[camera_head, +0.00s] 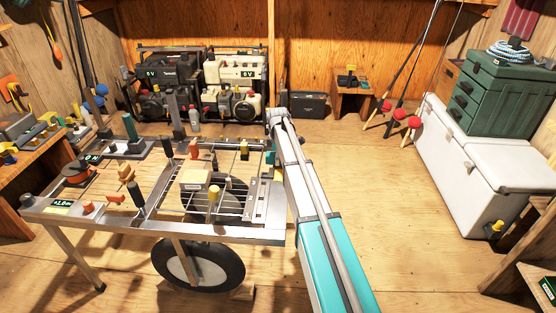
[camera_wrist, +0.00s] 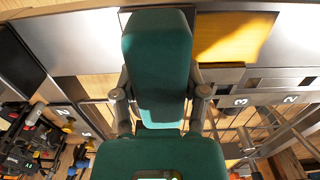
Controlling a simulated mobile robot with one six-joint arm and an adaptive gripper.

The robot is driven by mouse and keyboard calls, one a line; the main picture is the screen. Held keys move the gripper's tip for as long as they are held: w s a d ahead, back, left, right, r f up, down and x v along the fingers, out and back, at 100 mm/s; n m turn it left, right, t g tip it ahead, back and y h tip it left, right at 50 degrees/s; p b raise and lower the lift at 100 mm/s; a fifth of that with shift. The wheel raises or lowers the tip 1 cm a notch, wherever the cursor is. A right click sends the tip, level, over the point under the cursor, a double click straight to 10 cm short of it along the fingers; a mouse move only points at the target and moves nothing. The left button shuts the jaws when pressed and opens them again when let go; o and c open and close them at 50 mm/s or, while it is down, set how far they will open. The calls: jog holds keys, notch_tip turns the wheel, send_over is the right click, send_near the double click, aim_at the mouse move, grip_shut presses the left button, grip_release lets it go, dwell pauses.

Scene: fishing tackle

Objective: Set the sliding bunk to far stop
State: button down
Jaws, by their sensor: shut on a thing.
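The sliding bunk appears to be the dark green padded block (camera_wrist: 158,60) in the middle of the wrist view. My gripper (camera_wrist: 161,112) has a finger on each side of this block and is shut on it. In the head view my arm reaches to the right side of a metal trailer frame (camera_head: 160,228). My fingertips are hidden behind the arm in that view.
The trailer carries several upright posts and knobs, including a black post (camera_head: 137,195) and a yellow-topped post (camera_head: 214,195). Its wheel (camera_head: 170,265) is below. A white chest (camera_head: 450,170) stands at the right. The wooden floor (camera_head: 400,215) between chest and arm is clear.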

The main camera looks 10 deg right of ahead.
aim_at(274, 201)
jog(key=shift+c, duration=0.6)
grip_release()
jog(key=shift+w+d, duration=0.1)
jog(key=shift+w, duration=0.2)
jog(key=shift+s, duration=0.15)
jog(key=s+a, duration=0.2)
jog(key=s, duration=0.4)
jog(key=s+a, duration=0.2)
jog(key=s, duration=0.5)
jog(key=s+a, duration=0.2)
jog(key=s, duration=0.4)
jog(key=shift+s+a, duration=0.2)
jog(key=shift+s, duration=0.2)
jog(key=shift+w+r+p, duration=0.2)
jog(key=shift+r+p, duration=0.35)
notch_tip(274, 201, up, 13)
jog(key=p, duration=1.3)
jog(key=s+m, duration=0.6)
jog(key=s, duration=0.1)
jog(key=shift+r+p, duration=0.25)
jog(key=shift+p, duration=0.05)
